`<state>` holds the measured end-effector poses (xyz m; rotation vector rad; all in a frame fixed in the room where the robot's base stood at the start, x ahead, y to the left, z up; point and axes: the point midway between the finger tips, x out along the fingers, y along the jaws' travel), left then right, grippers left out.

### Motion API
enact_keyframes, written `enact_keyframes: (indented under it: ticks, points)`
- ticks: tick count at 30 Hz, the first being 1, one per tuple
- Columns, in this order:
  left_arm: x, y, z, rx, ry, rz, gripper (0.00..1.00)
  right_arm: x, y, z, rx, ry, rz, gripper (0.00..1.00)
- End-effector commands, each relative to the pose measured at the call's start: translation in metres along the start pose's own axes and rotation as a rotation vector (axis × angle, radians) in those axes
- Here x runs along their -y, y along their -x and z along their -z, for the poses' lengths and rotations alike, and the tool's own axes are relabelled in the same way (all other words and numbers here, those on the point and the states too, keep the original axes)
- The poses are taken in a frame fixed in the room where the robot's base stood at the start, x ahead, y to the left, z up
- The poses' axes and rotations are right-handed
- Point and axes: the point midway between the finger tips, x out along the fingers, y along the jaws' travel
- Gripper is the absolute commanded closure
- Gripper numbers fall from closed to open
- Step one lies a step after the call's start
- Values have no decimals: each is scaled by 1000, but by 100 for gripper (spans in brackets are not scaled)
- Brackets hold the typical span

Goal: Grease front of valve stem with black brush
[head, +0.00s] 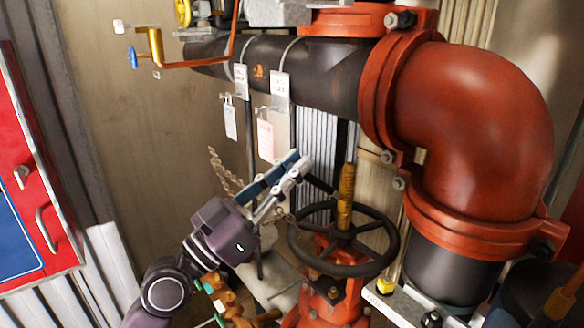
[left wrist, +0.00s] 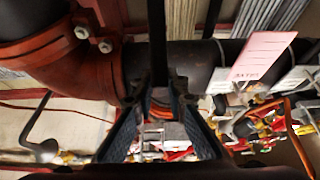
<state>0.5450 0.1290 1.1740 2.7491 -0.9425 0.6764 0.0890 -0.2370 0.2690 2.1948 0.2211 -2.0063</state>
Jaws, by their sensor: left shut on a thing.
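My left gripper (head: 298,168) is shut on the black brush (head: 319,184), whose dark end sticks out to the right toward the valve stem (head: 346,190). The stem stands upright above the black handwheel (head: 378,262), with a yellow-brown coated stretch below a grey upper part. The brush end looks close to the stem's left side; I cannot tell whether they touch. In the left wrist view, my left gripper (left wrist: 160,100) has a dark bar between its fingertips; most of the brush is hard to make out. My right gripper is not in view.
A black horizontal pipe (head: 325,78) with hanging tags (head: 279,90) runs above my gripper. A large red elbow pipe (head: 480,125) stands right of the stem. A chain (head: 219,168) hangs behind my gripper. A red cabinet (head: 35,175) is at the left.

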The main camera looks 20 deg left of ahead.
Motion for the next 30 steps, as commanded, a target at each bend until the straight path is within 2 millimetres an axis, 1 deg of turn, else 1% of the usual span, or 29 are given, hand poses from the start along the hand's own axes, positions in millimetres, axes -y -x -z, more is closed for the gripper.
enact_keyframes:
  ticks: [5,13,25,30]
  points:
    - [0,-3,6,0,0,0,100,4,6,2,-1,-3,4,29]
    - [0,-13,23,0,-2,0,100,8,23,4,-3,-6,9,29]
    - [0,-14,24,0,0,0,100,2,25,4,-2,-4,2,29]
    - [0,-17,32,0,-1,0,100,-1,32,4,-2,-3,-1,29]
